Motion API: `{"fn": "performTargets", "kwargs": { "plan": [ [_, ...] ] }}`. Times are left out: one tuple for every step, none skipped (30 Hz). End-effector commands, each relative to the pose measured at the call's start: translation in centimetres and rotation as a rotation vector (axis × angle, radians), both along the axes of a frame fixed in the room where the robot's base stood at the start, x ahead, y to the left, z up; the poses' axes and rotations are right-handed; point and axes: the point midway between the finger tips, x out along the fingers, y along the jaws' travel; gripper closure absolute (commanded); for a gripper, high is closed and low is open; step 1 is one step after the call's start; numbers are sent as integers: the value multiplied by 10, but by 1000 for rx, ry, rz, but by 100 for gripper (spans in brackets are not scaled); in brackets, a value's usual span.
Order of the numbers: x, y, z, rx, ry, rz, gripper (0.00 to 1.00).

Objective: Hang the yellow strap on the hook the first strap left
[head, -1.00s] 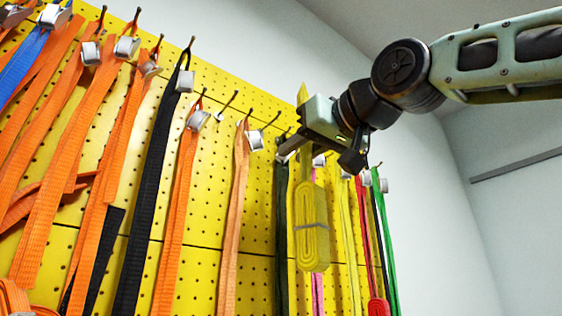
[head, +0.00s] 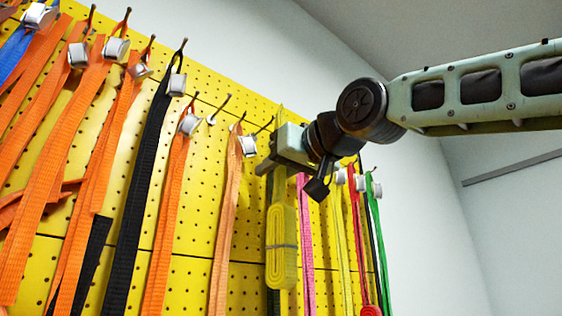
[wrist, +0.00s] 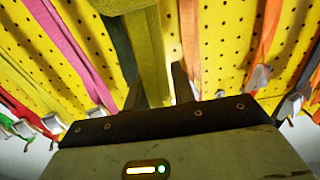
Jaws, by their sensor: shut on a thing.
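The yellow strap (head: 282,245) hangs as a folded, banded bundle below my gripper (head: 272,165), in front of the pegboard's right part. My gripper is shut on its upper end. In the wrist view the strap (wrist: 147,40) hangs from between the fingers (wrist: 158,88). A bare hook (head: 222,105) sticks out left of the gripper, between two orange straps. Another hook (head: 265,126), just left of the gripper, also looks bare, beside a white buckle. The strap's top is partly hidden by the gripper.
The yellow pegboard (head: 190,240) carries orange straps (head: 225,225) and a black strap (head: 140,190) to the left. Pink (head: 307,240), red and green (head: 380,240) straps hang close on the right. A dark strap lies behind the bundle. Open space lies right of the board.

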Motion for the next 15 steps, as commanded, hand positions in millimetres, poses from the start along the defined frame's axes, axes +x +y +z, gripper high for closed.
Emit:
{"fn": "performTargets", "kwargs": {
  "plan": [
    [2, 2, 1, 1, -1, 0, 100],
    [4, 2, 1, 1, -1, 0, 100],
    [6, 4, 1, 1, -1, 0, 100],
    [7, 5, 1, 1, -1, 0, 100],
    [9, 6, 1, 1, -1, 0, 100],
    [11, 7, 0, 1, -1, 0, 100],
    [12, 8, 0, 0, 0, 0, 100],
    [13, 9, 0, 0, 0, 0, 100],
    [15, 10, 0, 1, -1, 0, 100],
    [16, 11, 0, 1, -1, 0, 100],
    [18, 12, 0, 1, -1, 1, 100],
    [20, 14, 0, 1, -1, 1, 100],
    [21, 15, 0, 1, -1, 1, 100],
    [23, 16, -1, 1, -1, 1, 100],
    [24, 17, -1, 1, -1, 1, 100]
  ]
}}
